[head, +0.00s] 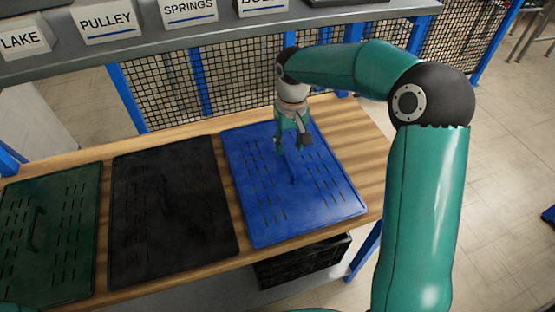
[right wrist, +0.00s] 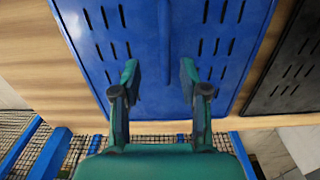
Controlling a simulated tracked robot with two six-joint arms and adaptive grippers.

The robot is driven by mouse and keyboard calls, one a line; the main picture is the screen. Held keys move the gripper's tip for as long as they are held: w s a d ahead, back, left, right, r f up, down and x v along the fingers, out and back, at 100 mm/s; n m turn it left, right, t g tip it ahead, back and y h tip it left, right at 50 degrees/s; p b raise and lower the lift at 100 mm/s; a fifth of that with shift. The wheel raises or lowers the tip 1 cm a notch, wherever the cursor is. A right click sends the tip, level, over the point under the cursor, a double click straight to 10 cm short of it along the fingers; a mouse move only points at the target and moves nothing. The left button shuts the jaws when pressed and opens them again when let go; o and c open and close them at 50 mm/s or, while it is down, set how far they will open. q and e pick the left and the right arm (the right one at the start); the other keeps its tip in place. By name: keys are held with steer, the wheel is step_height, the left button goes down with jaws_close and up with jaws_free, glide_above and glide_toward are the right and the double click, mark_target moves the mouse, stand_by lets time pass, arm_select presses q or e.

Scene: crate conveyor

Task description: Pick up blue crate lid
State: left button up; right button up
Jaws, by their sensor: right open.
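The blue crate lid (head: 325,205) lies flat on the wooden table, at the right end of a row of three lids. It has rows of slots and a raised handle (head: 292,172) along its middle. My right gripper (head: 293,148) is over the far half of the lid, above the handle's far end. In the right wrist view the right gripper (right wrist: 159,78) is open, with its two fingers apart over the blue lid (right wrist: 225,45) and nothing between them. The handle (right wrist: 163,30) shows ahead of the fingertips. My left gripper is not seen.
A black lid (head: 135,225) and a green lid (head: 75,215) lie left of the blue one. The wooden table (head: 375,165) is bare at its right end. A shelf with labelled bins (head: 108,22) runs along the back. A black crate (head: 300,262) stands below the table.

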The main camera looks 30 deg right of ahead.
mark_target(286, 157)
steer(key=shift+w+f, duration=0.1)
steer(key=shift+f, duration=0.4)
steer(key=f, duration=0.1)
steer(key=f+p, duration=0.1)
steer(key=f, duration=0.2)
steer(key=shift+w+a+f+p, duration=0.2)
steer(key=shift+a+f+p, duration=0.1)
steer(key=shift+f, duration=0.45)
steer(key=shift+c, duration=0.4)
jaws_close()
steer(key=shift+r, duration=0.1)
